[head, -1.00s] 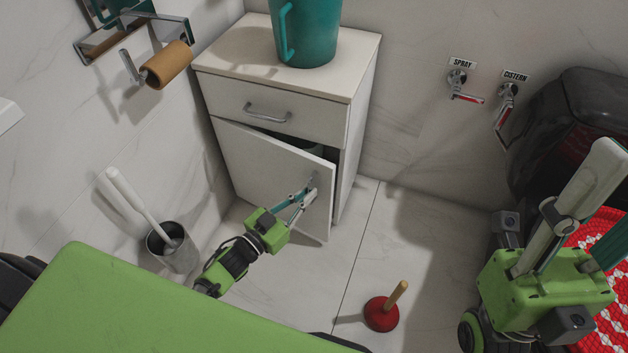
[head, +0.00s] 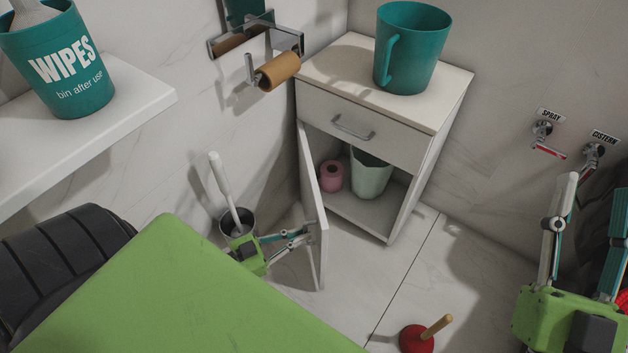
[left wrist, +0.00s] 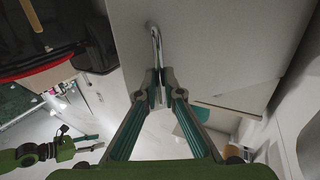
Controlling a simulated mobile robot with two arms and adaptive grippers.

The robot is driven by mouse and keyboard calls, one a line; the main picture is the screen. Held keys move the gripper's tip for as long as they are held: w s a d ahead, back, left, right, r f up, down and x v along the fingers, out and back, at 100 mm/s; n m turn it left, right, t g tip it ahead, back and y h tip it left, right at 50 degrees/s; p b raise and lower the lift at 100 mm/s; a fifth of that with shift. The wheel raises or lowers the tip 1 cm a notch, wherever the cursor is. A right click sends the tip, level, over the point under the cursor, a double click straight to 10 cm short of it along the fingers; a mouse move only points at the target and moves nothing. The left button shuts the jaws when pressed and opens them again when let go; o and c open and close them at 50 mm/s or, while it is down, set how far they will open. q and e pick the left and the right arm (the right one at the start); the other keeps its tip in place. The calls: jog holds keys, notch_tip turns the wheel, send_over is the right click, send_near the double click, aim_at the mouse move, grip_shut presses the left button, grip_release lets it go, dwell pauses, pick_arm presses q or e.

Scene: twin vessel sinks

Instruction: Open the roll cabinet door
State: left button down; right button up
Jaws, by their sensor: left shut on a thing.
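The roll cabinet (head: 365,130) is a small white unit by the wall with a drawer above and a door below. Its door (head: 314,205) stands swung wide open to the left, seen nearly edge-on in the head view. My left gripper (head: 308,232) is at the free edge of the door. In the left wrist view, the fingers of the left gripper (left wrist: 159,88) are shut on the silver door handle (left wrist: 154,42). Inside the cabinet are a pink roll (head: 331,176) and a pale green bin (head: 370,174).
A toilet brush (head: 236,215) in its holder stands behind the left gripper. A red plunger (head: 417,338) stands on the floor at the front. A teal mug (head: 410,50) is on the cabinet top. A shelf (head: 130,105) with a wipes tub (head: 62,65) juts out at left.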

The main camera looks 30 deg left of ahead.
pick_arm(q)
jog(key=shift+w+a+r, duration=0.1)
jog(key=shift+w+a, duration=0.05)
jog(key=shift+a, duration=0.8)
jog(key=c, duration=2.2)
grip_release()
jog(key=shift+w, duration=0.1)
jog(key=shift+o, duration=0.2)
jog(key=shift+s+d, duration=0.2)
jog(key=shift+d, duration=0.05)
jog(key=v, duration=1.2)
jog(key=shift+c, duration=0.4)
